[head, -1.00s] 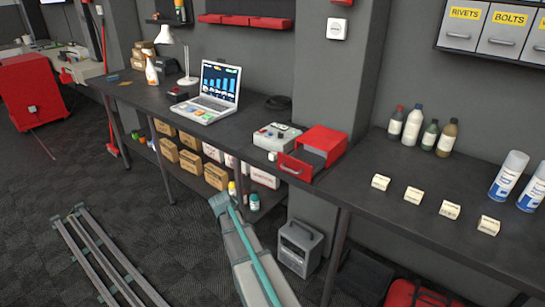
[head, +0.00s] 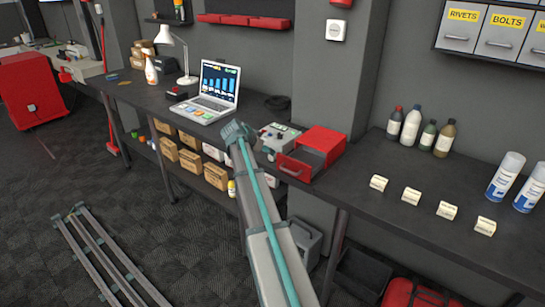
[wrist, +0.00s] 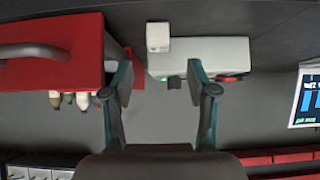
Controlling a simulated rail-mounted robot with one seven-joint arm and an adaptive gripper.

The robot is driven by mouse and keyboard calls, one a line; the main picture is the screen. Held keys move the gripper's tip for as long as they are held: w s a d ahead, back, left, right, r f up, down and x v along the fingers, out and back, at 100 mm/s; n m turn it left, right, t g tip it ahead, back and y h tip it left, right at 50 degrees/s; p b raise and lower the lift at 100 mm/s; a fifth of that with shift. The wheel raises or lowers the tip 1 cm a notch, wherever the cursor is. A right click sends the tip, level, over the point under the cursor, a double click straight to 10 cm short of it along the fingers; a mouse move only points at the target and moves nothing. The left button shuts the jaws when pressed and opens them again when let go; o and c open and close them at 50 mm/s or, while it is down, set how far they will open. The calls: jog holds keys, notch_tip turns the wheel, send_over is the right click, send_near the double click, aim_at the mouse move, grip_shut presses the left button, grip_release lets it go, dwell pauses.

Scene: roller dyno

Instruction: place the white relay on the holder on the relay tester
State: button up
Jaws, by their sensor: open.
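The white relay (wrist: 158,37) is a small pale block in the wrist view, at the near corner of the relay tester (wrist: 213,53), beside the red drawer unit. The tester is a light grey box with green and red parts; it also shows on the bench in the head view (head: 281,133). My gripper (wrist: 158,76) is open and empty. Its two fingers stand apart, with the relay beyond the gap between them. I cannot make out the tester's holder.
The red drawer unit (head: 323,141) stands close right of the tester, its drawer (head: 296,165) pulled out. A laptop (head: 212,93) is to the left. Small white blocks (head: 411,196), bottles (head: 411,124) and spray cans (head: 506,176) stand on the right part of the bench (head: 375,160).

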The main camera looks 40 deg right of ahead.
aim_at(272, 157)
jog(key=shift+p+x, duration=1.4)
jog(key=shift+x, duration=2)
jog(key=shift+s+a, duration=0.1)
jog(key=shift+s, duration=0.05)
grip_shut()
